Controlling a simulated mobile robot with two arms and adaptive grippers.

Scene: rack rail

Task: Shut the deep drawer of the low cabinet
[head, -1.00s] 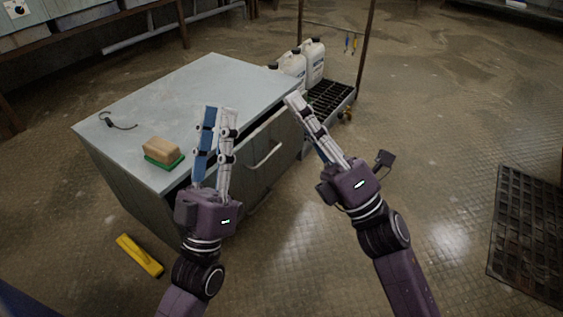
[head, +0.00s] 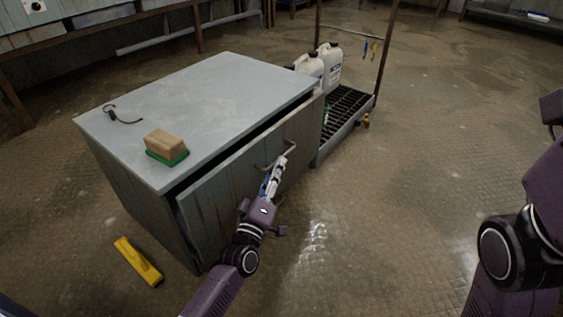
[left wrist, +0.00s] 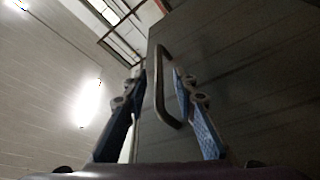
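The low grey cabinet (head: 210,95) stands left of centre in the head view. Its deep drawer (head: 225,195) is partly open, with a dark gap between its front and the cabinet top. The bar handle (head: 288,150) is near the front's upper edge. My left gripper (head: 277,167) is at the handle. In the left wrist view its two fingers (left wrist: 160,78) are apart, with the handle (left wrist: 159,95) showing between them. Contact with the handle cannot be told. My right arm shows at the right edge of the head view; its fingers are out of view.
A brush with a green base (head: 166,147) and a dark hook (head: 122,115) lie on the cabinet top. A yellow object (head: 138,261) lies on the floor at left. White jugs (head: 329,65) stand on a grated rack (head: 347,105) behind. Floor right of the drawer is clear.

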